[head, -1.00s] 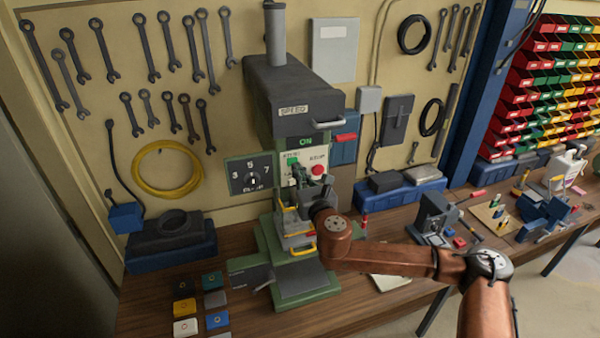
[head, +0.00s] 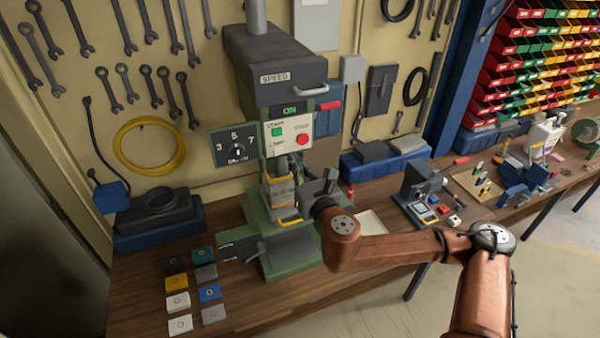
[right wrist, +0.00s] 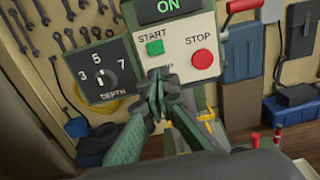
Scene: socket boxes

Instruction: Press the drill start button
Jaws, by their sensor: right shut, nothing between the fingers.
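The green and grey drill press (head: 275,75) stands against the pegboard, with a lit green ON sign (head: 291,110). Its white panel carries the green START button (head: 277,132) and, to the right, the red STOP button (head: 303,139). Both show in the right wrist view too: START (right wrist: 155,47) and STOP (right wrist: 202,58). My right gripper (head: 303,174) is below the panel in the head view. In the right wrist view its fingers (right wrist: 158,76) are shut and empty, their tips just under the START button, apart from it in the picture. My left gripper is not in view.
A depth dial (head: 236,147) sits left of the panel. Several coloured socket boxes (head: 192,285) lie on the bench at front left. A small grey machine (head: 420,180) and blue cases stand to the right. Wrenches and a yellow cable coil (head: 150,146) hang on the wall.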

